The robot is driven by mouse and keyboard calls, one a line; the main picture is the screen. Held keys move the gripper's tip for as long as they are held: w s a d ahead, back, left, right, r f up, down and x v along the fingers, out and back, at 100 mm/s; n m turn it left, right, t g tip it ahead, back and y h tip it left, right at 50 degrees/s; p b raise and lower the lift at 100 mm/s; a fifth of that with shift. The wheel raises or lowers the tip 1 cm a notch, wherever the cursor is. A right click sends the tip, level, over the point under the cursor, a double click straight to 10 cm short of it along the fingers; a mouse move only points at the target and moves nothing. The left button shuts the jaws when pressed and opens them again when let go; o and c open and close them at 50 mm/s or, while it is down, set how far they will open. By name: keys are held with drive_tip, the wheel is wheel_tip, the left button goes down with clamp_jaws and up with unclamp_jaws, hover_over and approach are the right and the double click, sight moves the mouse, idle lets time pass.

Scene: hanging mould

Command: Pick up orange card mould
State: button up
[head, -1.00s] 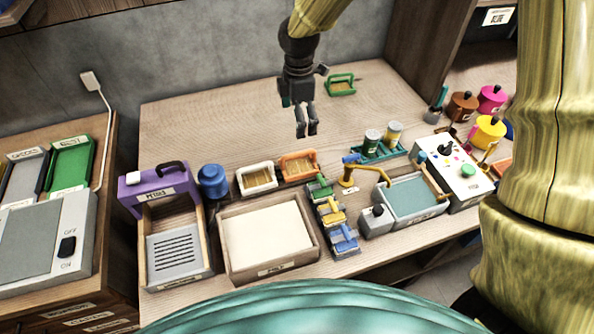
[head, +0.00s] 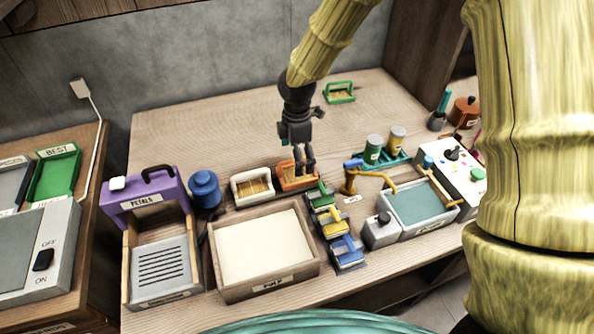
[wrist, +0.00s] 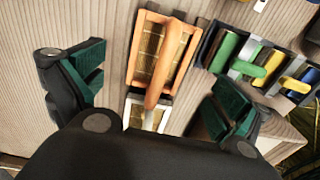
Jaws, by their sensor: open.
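The orange card mould (head: 287,183) lies on the wooden table behind the pulp tray, just right of the white mould (head: 240,194). In the wrist view the orange mould (wrist: 179,66) shows its mesh bed and an orange handle running along its middle. My gripper (head: 305,170) is above the orange mould, fingers pointing down, and partly covers it in the head view. In the wrist view my gripper (wrist: 158,90) is open, with green-padded fingers on either side of the orange mould's near end. Nothing is between the pads in contact; the height gap is hard to judge.
A rack of green, yellow and blue stamps (head: 334,226) stands close right of the orange mould. The pulp tray (head: 228,291) is in front. A brass tap (head: 348,182) is to the right. A green mould (head: 339,92) lies at the back, with bare table around it.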

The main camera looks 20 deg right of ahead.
drive_tip(key=shift+f+p, duration=0.7)
drive_tip(key=shift+f, duration=2.15)
drive_tip(key=c, duration=1.1)
